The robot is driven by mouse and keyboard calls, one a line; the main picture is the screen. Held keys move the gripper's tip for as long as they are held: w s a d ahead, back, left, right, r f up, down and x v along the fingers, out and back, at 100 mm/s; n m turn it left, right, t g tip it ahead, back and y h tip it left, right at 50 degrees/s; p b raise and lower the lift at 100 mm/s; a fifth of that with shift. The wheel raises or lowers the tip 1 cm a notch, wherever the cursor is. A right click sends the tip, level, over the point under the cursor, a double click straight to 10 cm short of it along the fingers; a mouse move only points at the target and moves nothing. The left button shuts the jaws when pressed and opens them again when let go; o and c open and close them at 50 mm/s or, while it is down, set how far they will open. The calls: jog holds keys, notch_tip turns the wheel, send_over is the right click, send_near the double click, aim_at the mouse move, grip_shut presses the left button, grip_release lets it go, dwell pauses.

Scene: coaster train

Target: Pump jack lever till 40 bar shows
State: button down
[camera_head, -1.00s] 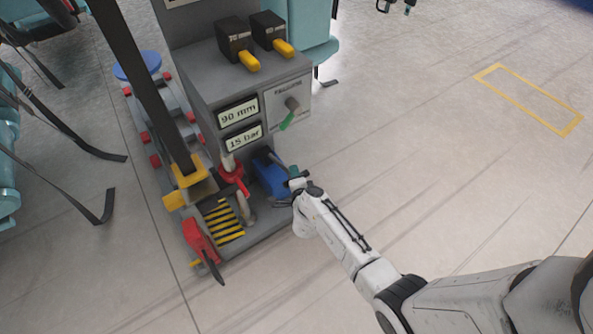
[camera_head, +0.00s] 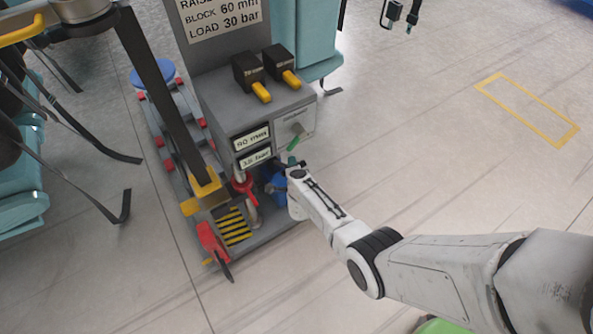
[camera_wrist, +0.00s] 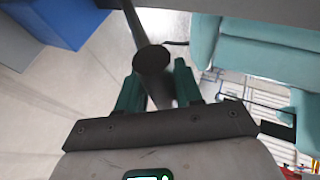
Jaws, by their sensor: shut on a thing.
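The grey jack unit (camera_head: 217,100) stands left of centre in the head view. Its upper display (camera_head: 251,138) seems to read 90 mm. Its lower display (camera_head: 255,158) is blurred; it looks like thirty-something bar, but the last digit is unclear. My gripper (camera_wrist: 158,80) has its green fingers on both sides of a dark lever with a round end (camera_wrist: 152,60) in the wrist view, and is shut on it. In the head view my gripper is beside the unit's right side, below the displays, and the lever there is mostly hidden.
A placard (camera_head: 222,20) reads block 60 mm, load 30 bar. Two black boxes with yellow handles (camera_head: 262,92) sit on top. Teal seats (camera_head: 305,45) stand behind.

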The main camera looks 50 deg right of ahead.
jog(key=shift+w+d+r+p, duration=0.15)
jog(key=shift+w+r+p, duration=0.05)
jog(key=shift+w+r, duration=0.6)
jog(key=shift+w+d+r+p, duration=0.1)
jog(key=shift+w+r+p, duration=0.05)
jog(key=shift+w+r, duration=0.6)
jog(key=shift+w+f, duration=0.1)
jog(key=shift+w, duration=0.05)
jog(key=c, duration=0.9)
grip_release()
jog(key=shift+f, duration=0.1)
jog(key=shift+s+a+f, duration=0.15)
jog(key=shift+s+f, duration=0.05)
jog(key=shift+s+a+r+p, duration=0.25)
jog(key=shift+s+r+p, duration=0.15)
jog(key=shift+p, duration=0.25)
jog(key=shift+p+v, duration=3.4)
jog(key=shift+v, duration=1.45)
